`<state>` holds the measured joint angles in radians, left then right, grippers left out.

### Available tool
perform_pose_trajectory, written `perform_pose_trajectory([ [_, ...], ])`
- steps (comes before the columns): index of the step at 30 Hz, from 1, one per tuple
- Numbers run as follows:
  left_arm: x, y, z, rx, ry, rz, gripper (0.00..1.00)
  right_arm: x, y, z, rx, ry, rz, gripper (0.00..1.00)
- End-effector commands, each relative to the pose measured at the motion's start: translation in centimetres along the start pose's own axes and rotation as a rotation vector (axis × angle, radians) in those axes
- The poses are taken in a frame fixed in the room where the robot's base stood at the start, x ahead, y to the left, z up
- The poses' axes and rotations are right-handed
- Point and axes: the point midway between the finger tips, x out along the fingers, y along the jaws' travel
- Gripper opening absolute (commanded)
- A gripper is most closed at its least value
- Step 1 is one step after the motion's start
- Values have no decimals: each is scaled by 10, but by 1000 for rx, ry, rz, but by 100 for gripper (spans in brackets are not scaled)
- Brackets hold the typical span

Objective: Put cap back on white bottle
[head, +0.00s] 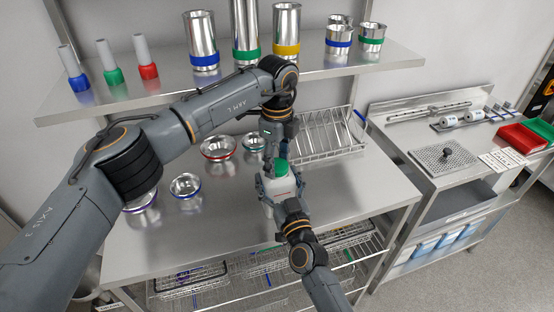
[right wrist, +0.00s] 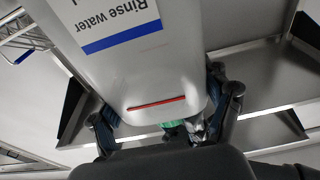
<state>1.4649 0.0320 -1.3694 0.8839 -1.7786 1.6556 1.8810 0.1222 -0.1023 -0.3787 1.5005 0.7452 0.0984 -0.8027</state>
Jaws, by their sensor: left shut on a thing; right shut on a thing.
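The white bottle (head: 284,188) stands upright at the front of the steel table. The right wrist view shows its side (right wrist: 130,85) close up, with a "Rinse water" label, a blue stripe and a red line. My right gripper (head: 279,187) is shut around the bottle, a finger on each side. The green cap (head: 281,168) is at the bottle's top, directly under my left gripper (head: 280,158), which points down and is shut on it. A bit of green (right wrist: 174,134) shows in the right wrist view. Whether the cap is seated on the neck is hidden.
Several steel bowls (head: 186,187) stand left of the bottle on the table. A wire rack (head: 325,148) is behind it to the right. A shelf (head: 130,100) with cylinders and coloured bottles runs above. The table's front right is clear.

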Motion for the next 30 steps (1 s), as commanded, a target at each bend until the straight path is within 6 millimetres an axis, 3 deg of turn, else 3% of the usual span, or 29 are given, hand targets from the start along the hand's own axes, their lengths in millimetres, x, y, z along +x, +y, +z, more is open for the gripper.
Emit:
perform_pose_trajectory([
  [30, 1, 0, 1, 2026, 0, 1, 15, 0, 0, 0, 0, 1, 0, 0],
])
